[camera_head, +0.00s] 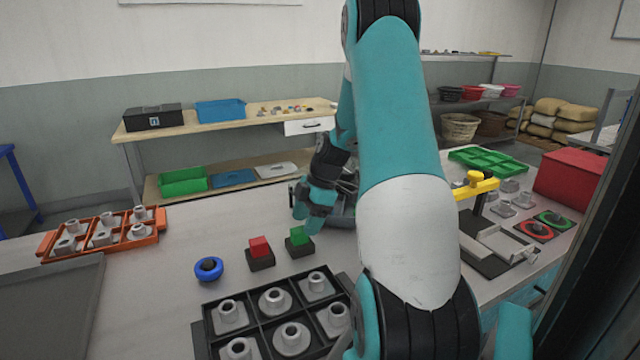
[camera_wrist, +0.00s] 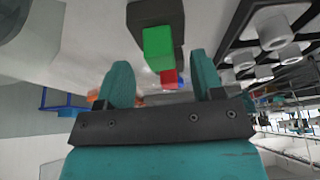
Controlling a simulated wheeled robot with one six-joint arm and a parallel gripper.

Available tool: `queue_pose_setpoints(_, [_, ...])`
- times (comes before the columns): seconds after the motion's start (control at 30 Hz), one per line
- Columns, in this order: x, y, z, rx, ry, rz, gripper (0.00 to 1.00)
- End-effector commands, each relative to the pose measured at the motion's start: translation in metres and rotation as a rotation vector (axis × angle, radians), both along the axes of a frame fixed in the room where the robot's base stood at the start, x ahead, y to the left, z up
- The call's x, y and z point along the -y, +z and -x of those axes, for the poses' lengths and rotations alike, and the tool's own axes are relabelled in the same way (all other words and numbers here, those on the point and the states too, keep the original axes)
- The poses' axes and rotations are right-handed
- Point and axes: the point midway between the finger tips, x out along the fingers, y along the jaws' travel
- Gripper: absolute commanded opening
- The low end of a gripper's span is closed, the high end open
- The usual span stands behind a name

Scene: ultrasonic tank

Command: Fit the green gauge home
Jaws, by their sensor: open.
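A green block (camera_head: 298,236) sits on a dark base on the grey worktop, left of my arm. The wrist view shows the green block (camera_wrist: 158,48) with its dark base (camera_wrist: 150,14), in line with the gap between my fingers. My gripper (camera_head: 307,217) is close behind and above the block. In the wrist view, the two teal fingers of my gripper (camera_wrist: 160,60) are apart with nothing held between them. I cannot tell whether either finger touches the block. A red block (camera_head: 259,246) on a similar base stands just left of the green one.
A blue ring (camera_head: 208,268) lies further left. A black compartment tray (camera_head: 205,333) of grey parts stands in front. An orange tray (camera_head: 98,252) is at left.

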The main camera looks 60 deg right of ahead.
Motion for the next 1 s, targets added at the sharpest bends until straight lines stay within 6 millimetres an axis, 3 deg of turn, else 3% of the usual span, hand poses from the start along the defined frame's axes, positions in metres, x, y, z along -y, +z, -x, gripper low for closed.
queue_pose_setpoints(0.3, [0.029, 0.077, 0.017, 0.002, -0.003, 0.006, 0.61])
queue_pose_setpoints(0.5, [0.041, 0.113, 0.024, 0.001, -0.002, 0.003, 0.61])
queue_pose_setpoints(0.7, [0.047, 0.129, 0.028, -0.001, 0.0, 0.001, 0.61])
queue_pose_setpoints(1.0, [0.047, 0.13, 0.029, -0.001, -0.001, 0.001, 0.61])
